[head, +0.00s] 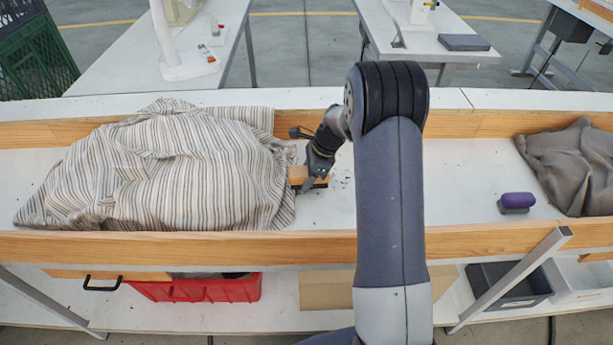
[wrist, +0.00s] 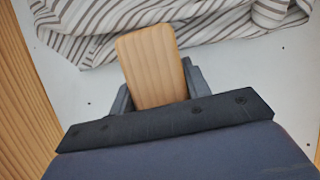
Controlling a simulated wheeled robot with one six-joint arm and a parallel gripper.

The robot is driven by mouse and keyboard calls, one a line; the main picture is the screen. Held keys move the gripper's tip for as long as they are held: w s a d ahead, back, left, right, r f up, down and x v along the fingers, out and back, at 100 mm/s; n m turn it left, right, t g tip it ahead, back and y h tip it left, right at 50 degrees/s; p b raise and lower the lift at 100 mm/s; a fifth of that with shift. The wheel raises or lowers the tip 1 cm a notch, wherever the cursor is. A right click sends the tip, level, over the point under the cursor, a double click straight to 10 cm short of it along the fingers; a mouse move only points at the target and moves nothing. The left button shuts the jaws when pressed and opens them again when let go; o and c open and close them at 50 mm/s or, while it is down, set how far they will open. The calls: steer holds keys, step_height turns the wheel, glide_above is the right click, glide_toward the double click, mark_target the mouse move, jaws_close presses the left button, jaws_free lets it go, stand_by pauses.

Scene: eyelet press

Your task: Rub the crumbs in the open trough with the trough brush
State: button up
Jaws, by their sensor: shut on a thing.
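The trough (head: 440,178) has a white floor between wooden side walls; its middle stretch is open. My gripper (head: 314,176) is low over that stretch, right of the striped cloth, and shut on a wooden-backed brush (head: 298,174). The brush's pale wooden back also shows between the fingers in the wrist view (wrist: 152,65). A dark strip shows under the brush in the head view; I cannot tell whether it touches the floor. Dark crumbs (head: 341,182) lie on the floor just right of the brush. My arm hides part of the trough to their right.
A striped cloth (head: 170,170) lies heaped over the trough's left part, close to the brush. A grey cloth (head: 575,160) lies at the right end. A purple-topped block (head: 517,201) stands left of it. A red crate (head: 205,289) and dark bin (head: 510,285) are below.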

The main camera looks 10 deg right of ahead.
mark_target(344, 183)
steer(key=shift+f+b, duration=0.55)
steer(key=shift+f, duration=0.45)
steer(key=shift+d, duration=0.15)
